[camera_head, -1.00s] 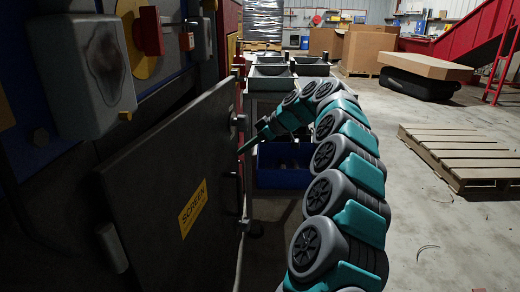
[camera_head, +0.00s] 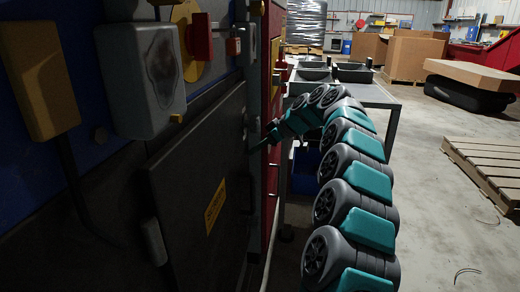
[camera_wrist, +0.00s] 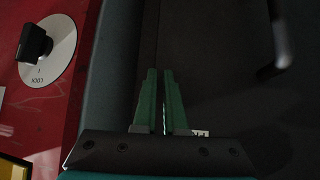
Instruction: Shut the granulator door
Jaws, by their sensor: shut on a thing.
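The granulator door (camera_head: 190,185) is a dark flat panel with a yellow label (camera_head: 215,207). In the head view it stands close to the machine front; whether it is latched I cannot tell. My gripper (camera_head: 257,147) is at the door's far, free edge. In the wrist view the green fingers (camera_wrist: 161,75) are nearly together, with a thin gap, over the door's edge strip. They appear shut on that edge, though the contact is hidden. The dark door face (camera_wrist: 215,70) is to their right, with a black bar handle (camera_wrist: 277,45) apart from the fingers.
A black knob on a white lock disc (camera_wrist: 48,50) sits on the red panel left of the fingers. A grey box (camera_head: 142,80) juts out above the door. A table with grey bins (camera_head: 354,73) stands behind my arm. A pallet (camera_head: 485,168) lies on open floor at right.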

